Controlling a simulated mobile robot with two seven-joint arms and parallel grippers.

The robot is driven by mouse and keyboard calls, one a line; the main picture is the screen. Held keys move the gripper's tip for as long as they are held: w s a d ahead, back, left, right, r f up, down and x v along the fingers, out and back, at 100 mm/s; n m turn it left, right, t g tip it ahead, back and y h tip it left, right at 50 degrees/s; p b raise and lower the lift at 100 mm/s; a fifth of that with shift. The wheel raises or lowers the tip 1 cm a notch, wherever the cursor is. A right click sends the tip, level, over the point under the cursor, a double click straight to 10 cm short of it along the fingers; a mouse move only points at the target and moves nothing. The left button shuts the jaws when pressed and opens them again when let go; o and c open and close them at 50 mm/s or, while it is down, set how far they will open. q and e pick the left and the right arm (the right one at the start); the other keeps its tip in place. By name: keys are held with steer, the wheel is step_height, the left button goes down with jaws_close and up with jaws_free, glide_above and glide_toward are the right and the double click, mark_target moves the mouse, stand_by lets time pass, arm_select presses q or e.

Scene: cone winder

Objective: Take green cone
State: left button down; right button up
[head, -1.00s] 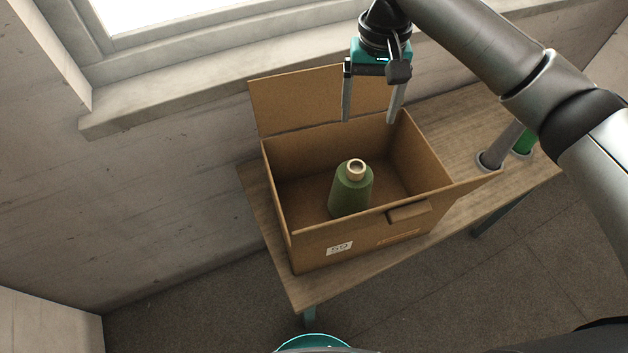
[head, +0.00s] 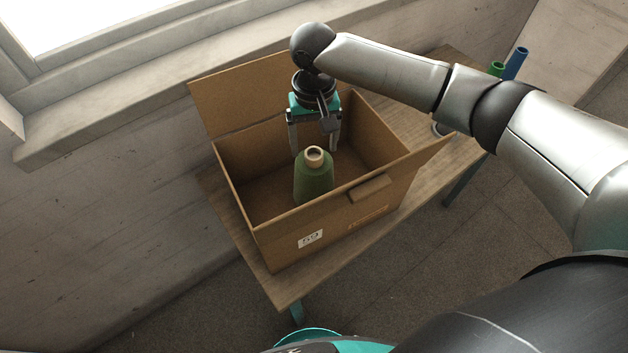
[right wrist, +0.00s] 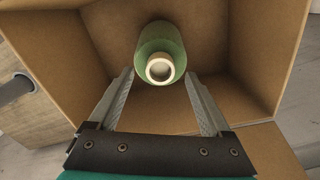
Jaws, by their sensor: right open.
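The green cone (head: 314,178) stands upright in the open cardboard box (head: 338,218), its pale tip on top. It also shows in the right wrist view (right wrist: 161,45), just beyond the fingertips and between their lines. My right gripper (head: 316,152) is open and empty, pointing down inside the box, behind the cone in the head view. In the right wrist view its two fingers (right wrist: 161,80) are spread to either side of the cone's tip, with no visible contact. My left gripper is not in view.
The box stands on a wooden table (head: 285,285) with its flaps open; one flap (head: 240,95) rises at the back. A green tube (head: 496,69) and a blue tube (head: 516,63) stand at the table's right. A windowsill (head: 100,125) runs behind.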

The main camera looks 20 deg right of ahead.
step_height(320, 180, down, 2)
steer(key=shift+f, duration=0.1)
jaws_close()
stand_by(0.7)
